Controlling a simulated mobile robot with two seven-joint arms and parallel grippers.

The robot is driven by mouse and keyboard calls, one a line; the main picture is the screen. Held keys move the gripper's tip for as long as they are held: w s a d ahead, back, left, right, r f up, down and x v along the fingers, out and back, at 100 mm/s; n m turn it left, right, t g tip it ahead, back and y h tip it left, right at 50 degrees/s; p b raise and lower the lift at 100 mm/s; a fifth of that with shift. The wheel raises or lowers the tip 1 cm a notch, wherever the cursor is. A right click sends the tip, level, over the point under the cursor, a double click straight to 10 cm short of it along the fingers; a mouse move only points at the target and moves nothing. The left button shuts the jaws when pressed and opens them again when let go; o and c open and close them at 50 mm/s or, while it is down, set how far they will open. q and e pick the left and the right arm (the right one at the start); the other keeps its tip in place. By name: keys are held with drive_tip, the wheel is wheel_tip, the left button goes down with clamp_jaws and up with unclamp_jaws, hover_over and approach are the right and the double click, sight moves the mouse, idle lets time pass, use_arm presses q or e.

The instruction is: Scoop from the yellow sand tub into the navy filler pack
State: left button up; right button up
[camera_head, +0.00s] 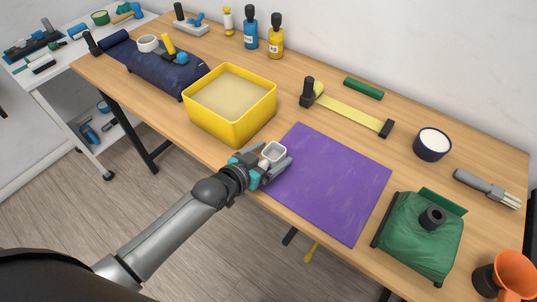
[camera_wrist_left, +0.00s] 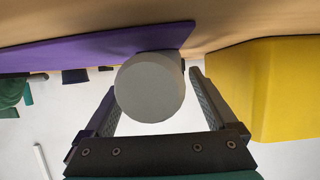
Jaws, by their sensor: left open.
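The yellow sand tub (camera_head: 257,112) stands on the table with pale sand inside; its yellow wall shows at the right in the left wrist view (camera_wrist_left: 285,90). The navy filler pack (camera_head: 145,72) lies farther back left, with a white ring (camera_head: 148,43) and a yellow-handled blue tool at its top. A pale scoop-like cup (camera_head: 273,152) is at my left gripper (camera_head: 264,165), near the table's front edge. In the left wrist view, a round grey end (camera_wrist_left: 150,87) sits between my open fingers, apparently the cup's handle; contact is unclear. My right gripper is not seen.
A purple mat (camera_head: 330,185) lies right of my left gripper. A green pack (camera_head: 420,235) and an orange funnel (camera_head: 512,272) are at the right. A yellow strap (camera_head: 350,112), a navy-sided tub (camera_head: 432,145) and bottles (camera_head: 250,30) stand behind.

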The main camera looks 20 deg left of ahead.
use_arm(q)
drive_tip(key=shift+f+b, duration=0.1)
drive_tip(key=shift+b, duration=0.25)
drive_tip(key=p+v, duration=0.3)
drive_tip(key=v, duration=1.2)
drive_tip(key=shift+r, duration=0.3)
drive_tip(key=shift+a, duration=0.1)
